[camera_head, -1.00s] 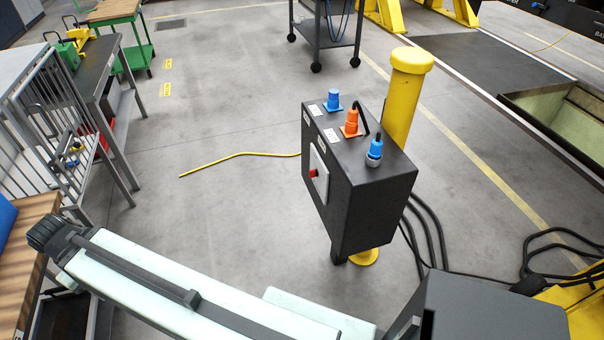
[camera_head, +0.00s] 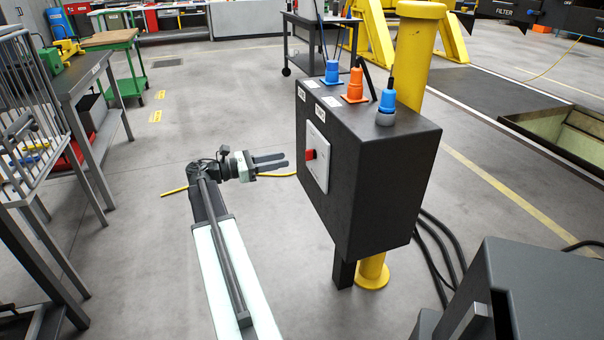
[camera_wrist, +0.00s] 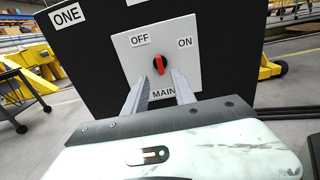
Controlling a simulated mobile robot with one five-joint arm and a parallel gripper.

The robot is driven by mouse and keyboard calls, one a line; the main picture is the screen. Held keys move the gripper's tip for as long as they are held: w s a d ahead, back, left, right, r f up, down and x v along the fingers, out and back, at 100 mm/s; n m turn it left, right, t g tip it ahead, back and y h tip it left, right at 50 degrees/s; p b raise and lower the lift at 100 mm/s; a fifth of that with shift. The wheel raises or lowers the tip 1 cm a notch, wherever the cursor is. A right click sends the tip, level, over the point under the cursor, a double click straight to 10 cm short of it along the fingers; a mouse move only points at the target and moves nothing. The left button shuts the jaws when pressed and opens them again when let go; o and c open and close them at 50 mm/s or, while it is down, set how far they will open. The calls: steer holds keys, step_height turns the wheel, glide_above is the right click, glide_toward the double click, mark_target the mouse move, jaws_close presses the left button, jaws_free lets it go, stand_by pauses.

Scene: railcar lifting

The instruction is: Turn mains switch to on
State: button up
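The mains switch is a red knob (camera_head: 310,154) on a pale plate (camera_head: 317,170) on the left face of a black box (camera_head: 385,185). In the wrist view the knob (camera_wrist: 159,64) sits between an OFF label (camera_wrist: 140,40) at upper left and an ON label (camera_wrist: 185,42) at upper right. Its handle looks roughly upright; I cannot tell its exact setting. My gripper (camera_head: 287,161) is left of the plate, fingers pointing at it. In the wrist view the fingers (camera_wrist: 160,82) are apart and empty, below and to either side of the knob. The MAIN label is partly hidden by a finger.
The box is mounted by a yellow post (camera_head: 415,60) with blue and orange plugs on top. Black cables (camera_head: 440,245) hang at its right. A workbench (camera_head: 75,80) and a wire cage stand at left.

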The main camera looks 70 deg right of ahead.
mark_target(310, 155)
steer(key=x, duration=0.7)
steer(key=shift+s+d, duration=0.25)
steer(key=shift+s, duration=0.1)
steer(key=shift+r, duration=0.1)
steer(key=shift+c, duration=0.3)
jaws_close()
